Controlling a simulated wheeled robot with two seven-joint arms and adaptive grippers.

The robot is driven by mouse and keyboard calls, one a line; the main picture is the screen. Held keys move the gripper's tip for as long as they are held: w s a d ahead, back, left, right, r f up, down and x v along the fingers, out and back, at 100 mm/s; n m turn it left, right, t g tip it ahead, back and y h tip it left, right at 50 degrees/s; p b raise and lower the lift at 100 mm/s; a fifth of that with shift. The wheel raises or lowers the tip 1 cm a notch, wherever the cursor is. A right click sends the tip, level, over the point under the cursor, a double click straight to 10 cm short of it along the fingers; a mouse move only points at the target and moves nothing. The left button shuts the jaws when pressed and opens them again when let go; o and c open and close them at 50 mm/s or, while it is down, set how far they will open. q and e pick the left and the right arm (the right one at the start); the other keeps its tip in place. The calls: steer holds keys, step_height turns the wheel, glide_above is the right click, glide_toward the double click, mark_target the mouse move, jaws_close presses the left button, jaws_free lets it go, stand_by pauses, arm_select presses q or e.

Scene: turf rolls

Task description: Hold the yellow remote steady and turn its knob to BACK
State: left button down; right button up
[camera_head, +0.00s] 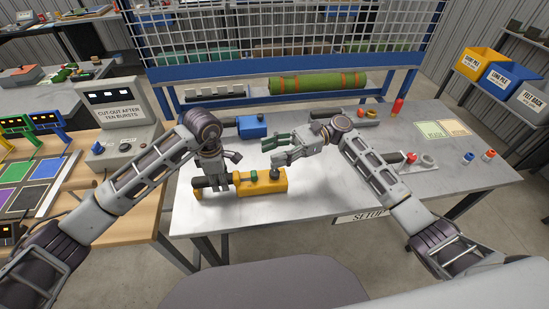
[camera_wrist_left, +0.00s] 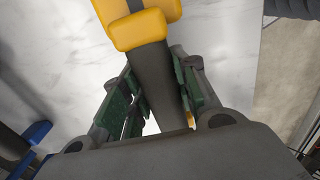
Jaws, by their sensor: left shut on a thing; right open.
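The yellow remote (camera_head: 266,186) lies on the metal-topped table, left of its middle. A dark knob (camera_head: 275,174) stands near its right end, with a green part (camera_head: 254,175) beside it; the knob's setting is too small to read. My left gripper (camera_head: 216,184) is shut on the remote near its left end. In the left wrist view the fingers (camera_wrist_left: 160,98) flank the remote's dark grip (camera_wrist_left: 152,70), below its yellow body (camera_wrist_left: 140,29). My right gripper (camera_head: 275,151) is open and empty, above and behind the remote's right part.
A rolled green turf (camera_head: 318,83) lies on the rear shelf. The table front (camera_head: 320,200) right of the remote is clear.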

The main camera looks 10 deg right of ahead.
arm_select(q)
steer(key=shift+f, duration=0.1)
stand_by(0.3)
steer(key=c, duration=1)
jaws_free()
step_height(320, 180, up, 12)
stand_by(0.4)
